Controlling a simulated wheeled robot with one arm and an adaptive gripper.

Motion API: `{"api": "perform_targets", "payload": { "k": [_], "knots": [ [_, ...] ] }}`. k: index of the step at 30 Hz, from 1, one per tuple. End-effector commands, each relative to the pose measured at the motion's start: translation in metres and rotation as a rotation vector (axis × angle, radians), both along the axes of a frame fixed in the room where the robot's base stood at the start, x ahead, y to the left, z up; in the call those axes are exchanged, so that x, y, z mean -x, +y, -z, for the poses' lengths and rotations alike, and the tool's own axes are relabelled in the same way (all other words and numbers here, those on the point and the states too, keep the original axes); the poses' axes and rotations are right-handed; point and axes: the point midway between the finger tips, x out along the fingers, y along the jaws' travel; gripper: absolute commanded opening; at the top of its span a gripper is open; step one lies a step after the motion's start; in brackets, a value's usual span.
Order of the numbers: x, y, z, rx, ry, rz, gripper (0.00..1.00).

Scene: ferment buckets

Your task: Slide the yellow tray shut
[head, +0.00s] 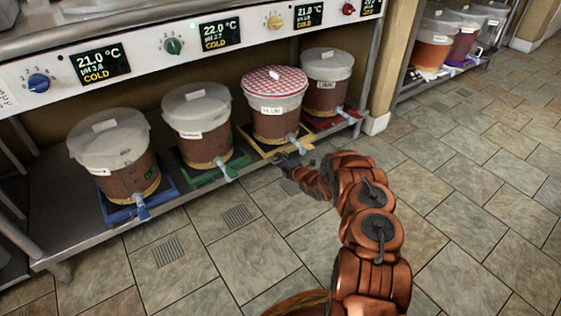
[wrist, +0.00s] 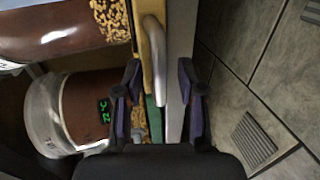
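The yellow tray (head: 256,143) sits on the low shelf under a bucket with a red-checked lid (head: 275,84). Its front reaches the shelf's front edge. In the wrist view the yellow tray's front (wrist: 152,45) runs down the upper middle, with a curved grey handle (wrist: 155,60) beside it. My gripper (head: 283,160) is at the tray's front, low over the shelf edge. In the wrist view my gripper (wrist: 160,75) is open, with fingers apart and the handle's lower part between them in the picture. I cannot tell whether they touch it.
A blue tray (head: 170,196), a green tray (head: 239,158) and a red tray (head: 345,119) hold other buckets on the same shelf. The green tray and its bucket are immediately left of the yellow one. Tiled floor (head: 460,200) lies clear in front and to the right.

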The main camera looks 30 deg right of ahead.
Motion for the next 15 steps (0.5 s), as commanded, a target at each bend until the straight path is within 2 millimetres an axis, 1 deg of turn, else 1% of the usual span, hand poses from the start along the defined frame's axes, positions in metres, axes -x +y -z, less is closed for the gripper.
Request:
{"api": "perform_targets", "payload": {
  "k": [8, 15],
  "knots": [
    [0.004, -0.001, -0.001, 0.0, 0.0, 0.0, 0.39],
    [0.024, -0.004, -0.006, 0.001, 0.003, 0.0, 0.39]
  ]
}}
